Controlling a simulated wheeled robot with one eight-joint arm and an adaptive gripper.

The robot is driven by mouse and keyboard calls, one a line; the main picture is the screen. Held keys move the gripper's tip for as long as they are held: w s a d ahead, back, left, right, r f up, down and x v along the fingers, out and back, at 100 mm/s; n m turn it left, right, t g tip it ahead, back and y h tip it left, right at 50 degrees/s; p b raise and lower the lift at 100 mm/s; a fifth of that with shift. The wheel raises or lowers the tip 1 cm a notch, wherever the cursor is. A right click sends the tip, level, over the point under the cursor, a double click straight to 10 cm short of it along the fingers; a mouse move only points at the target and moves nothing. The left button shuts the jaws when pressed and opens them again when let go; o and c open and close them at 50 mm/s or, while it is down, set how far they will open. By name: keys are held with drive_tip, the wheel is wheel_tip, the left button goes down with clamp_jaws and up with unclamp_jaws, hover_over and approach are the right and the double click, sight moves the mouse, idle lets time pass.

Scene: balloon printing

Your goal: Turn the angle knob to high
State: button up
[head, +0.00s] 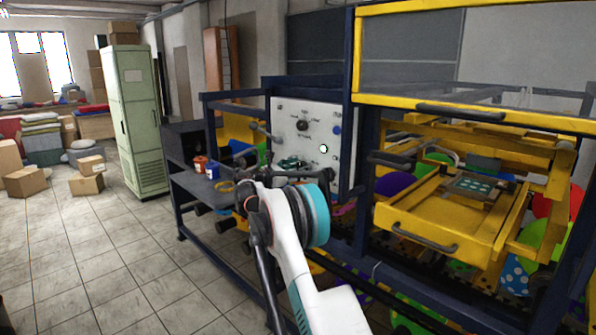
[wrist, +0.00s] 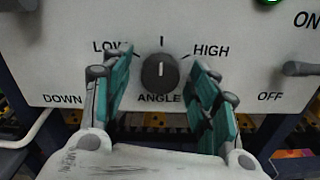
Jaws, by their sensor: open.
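The angle knob (wrist: 160,73) is a round black dial on a white panel in the wrist view. Its white mark points straight up, between the printed words LOW and HIGH, with ANGLE printed below it. My gripper (wrist: 162,92) is open, with one teal finger pad to the left of the knob and the other to the right. Neither pad appears to touch the knob. In the head view, my gripper (head: 290,163) is in front of the lower part of the white control panel (head: 285,118). The angle knob cannot be made out there.
Levers stick out of the panel, one beside OFF (wrist: 300,68). A green light (wrist: 270,1) is at the wrist view's top edge. A yellow press frame (head: 440,215) stands right of the panel. A side table (head: 195,187) holds small jars. The tiled floor at left is open.

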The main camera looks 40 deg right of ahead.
drive_tip(key=c, duration=1.1)
drive_tip(key=shift+o, duration=0.2)
drive_tip(key=shift+m, duration=0.3)
drive_tip(key=m+p, duration=0.2)
drive_tip(key=m, duration=0.3)
drive_tip(key=shift+r+m, duration=0.1)
drive_tip(key=shift+m, duration=0.3)
drive_tip(key=m+p, duration=0.1)
drive_tip(key=m, duration=0.4)
drive_tip(key=shift+m, duration=0.4)
